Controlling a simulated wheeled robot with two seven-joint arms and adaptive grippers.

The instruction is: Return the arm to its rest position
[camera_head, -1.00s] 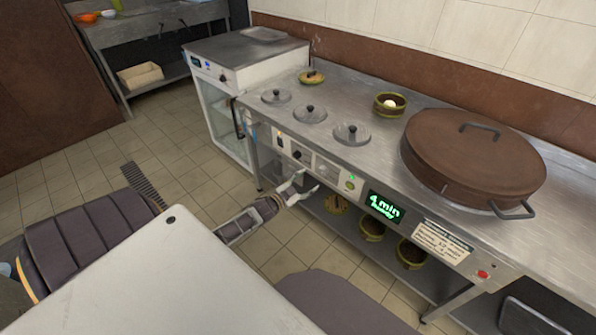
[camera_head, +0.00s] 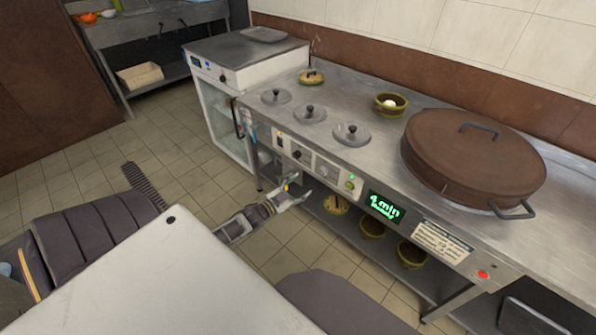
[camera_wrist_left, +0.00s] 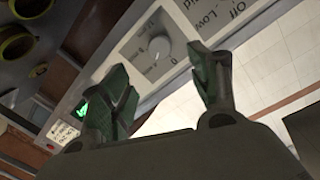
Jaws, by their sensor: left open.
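My left gripper (camera_head: 292,192) is open and empty. In the head view it hangs in front of the steel counter's control panel (camera_head: 318,167), low near its edge. In the left wrist view its two fingers (camera_wrist_left: 168,95) are spread apart, with a dial (camera_wrist_left: 159,46) on the panel showing behind them. I cannot tell the exact gap, but nothing is between the fingers. My right gripper is not in view.
The counter (camera_head: 340,88) carries lidded wells (camera_head: 310,114), a bowl with a white item (camera_head: 390,104) and a large brown lidded pot (camera_head: 472,157). Several bowls (camera_head: 372,228) stand on the shelf below. A white cabinet (camera_head: 245,65) stands left. Tiled floor (camera_head: 200,180) is clear.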

